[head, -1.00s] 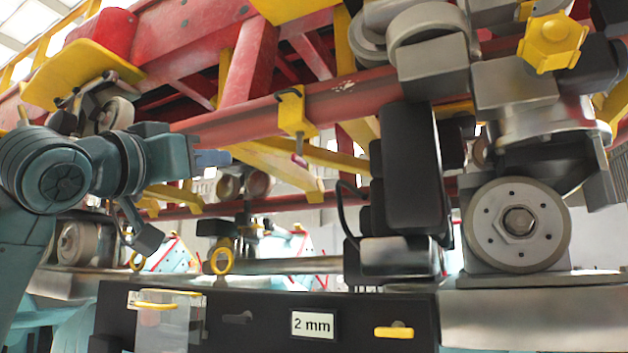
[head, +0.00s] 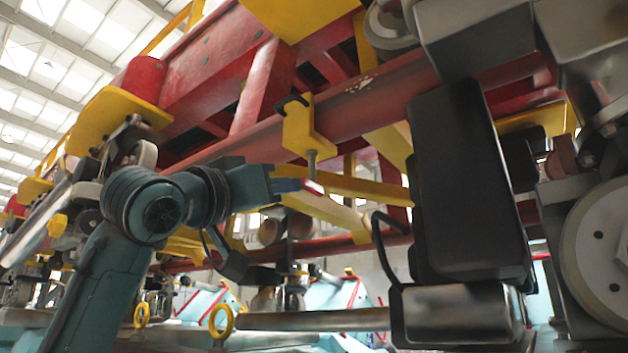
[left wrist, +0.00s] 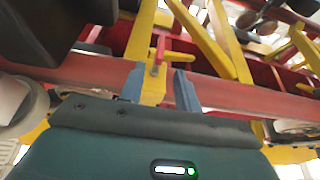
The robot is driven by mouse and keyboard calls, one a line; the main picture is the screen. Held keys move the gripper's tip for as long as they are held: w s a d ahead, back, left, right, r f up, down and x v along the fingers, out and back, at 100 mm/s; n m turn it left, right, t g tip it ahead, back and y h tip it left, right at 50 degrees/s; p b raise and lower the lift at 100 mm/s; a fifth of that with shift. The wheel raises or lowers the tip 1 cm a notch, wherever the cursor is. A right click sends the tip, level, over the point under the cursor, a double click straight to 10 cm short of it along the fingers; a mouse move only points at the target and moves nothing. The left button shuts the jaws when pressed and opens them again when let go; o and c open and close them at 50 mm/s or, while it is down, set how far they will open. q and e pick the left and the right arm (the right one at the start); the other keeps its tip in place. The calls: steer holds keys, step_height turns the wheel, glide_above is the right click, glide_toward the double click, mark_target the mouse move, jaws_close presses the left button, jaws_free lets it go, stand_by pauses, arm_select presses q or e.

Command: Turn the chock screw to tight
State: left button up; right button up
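The yellow chock (head: 303,128) is clamped on the red rail, and its grey chock screw (head: 312,162) hangs below it. A small red part (head: 313,187) shows at the screw's lower end. My left gripper (head: 297,185) is at the height of this lower end, close by in the head view. In the left wrist view, its two blue-grey fingers (left wrist: 159,70) stand apart, with the yellow chock (left wrist: 153,88) seen between them and the red-and-grey screw end (left wrist: 158,52) near the tips. I cannot tell whether they touch it. My right gripper is not in view.
The red rail (head: 370,95) runs above the gripper. A black block (head: 465,190) and a grey wheel (head: 600,250) stand to the right. Yellow braces (head: 345,190) lie behind the screw. A horizontal grey rod (head: 310,320) and yellow rings (head: 221,321) are below.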

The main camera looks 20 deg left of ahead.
mark_target(312, 182)
arm_select(q)
steer(key=p+x, duration=0.3)
steer(key=x, duration=0.5)
steer(key=shift+w+d+r, duration=0.1)
steer(key=shift+w, duration=0.1)
steer(key=shift+w+d+r+p, duration=0.1)
steer(key=shift+w+d+p, duration=0.2)
steer(key=shift+w, duration=0.35)
steer(key=shift+a, duration=0.1)
steer(key=shift+c, duration=0.3)
jaws_close()
